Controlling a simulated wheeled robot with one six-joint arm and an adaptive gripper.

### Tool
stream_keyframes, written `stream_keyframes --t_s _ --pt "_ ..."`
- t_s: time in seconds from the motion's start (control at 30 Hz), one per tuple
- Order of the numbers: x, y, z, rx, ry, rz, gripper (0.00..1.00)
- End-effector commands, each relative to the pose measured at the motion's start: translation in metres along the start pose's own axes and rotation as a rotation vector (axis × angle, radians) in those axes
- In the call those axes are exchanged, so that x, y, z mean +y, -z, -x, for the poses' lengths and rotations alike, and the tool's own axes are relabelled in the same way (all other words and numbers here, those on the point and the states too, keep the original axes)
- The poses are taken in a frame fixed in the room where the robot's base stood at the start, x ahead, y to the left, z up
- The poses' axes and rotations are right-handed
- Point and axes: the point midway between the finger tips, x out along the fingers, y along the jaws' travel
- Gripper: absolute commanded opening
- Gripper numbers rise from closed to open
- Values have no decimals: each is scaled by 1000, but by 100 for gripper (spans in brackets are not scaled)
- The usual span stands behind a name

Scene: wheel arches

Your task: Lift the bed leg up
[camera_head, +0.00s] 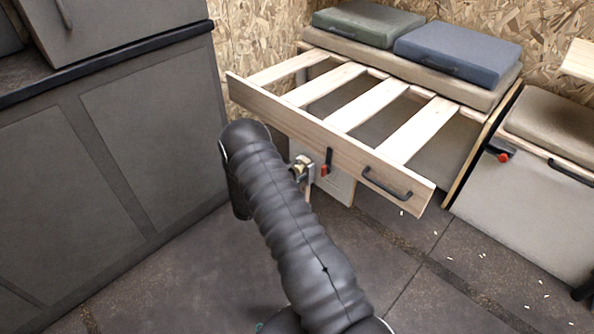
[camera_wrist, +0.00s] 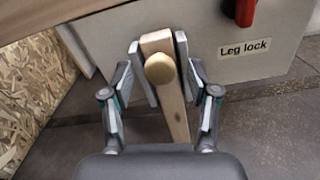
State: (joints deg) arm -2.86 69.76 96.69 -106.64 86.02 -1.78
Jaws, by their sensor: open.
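The bed leg (camera_wrist: 175,110) is a narrow wooden bar with a round brass knob (camera_wrist: 160,71) near its upper end, in the wrist view. My gripper (camera_wrist: 158,58) is open, with one finger pad on each side of the leg near the knob. I cannot tell whether either pad touches the wood. In the head view my gripper (camera_head: 300,170) is under the front rail of the pulled-out slatted bed frame (camera_head: 345,148), and my arm hides most of the leg.
A pale panel (camera_head: 336,186) carries a lever with a red tip (camera_head: 325,170); its label (camera_wrist: 245,49) reads "Leg lock". A black handle (camera_head: 387,184) is on the front rail. A grey cabinet (camera_head: 150,130) stands left. Cushions (camera_head: 455,50) lie behind. Open floor (camera_head: 430,280) is at right.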

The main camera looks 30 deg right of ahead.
Motion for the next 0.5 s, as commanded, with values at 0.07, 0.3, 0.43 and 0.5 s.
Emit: stream_keyframes --t_s 0.07,0.3,0.43,0.5 --pt "0 0 -8 0 2 0 60" --pt "0 0 -17 -1 0 0 60" --pt "0 0 -17 -1 0 0 60" --pt "0 0 -17 -1 0 0 60"
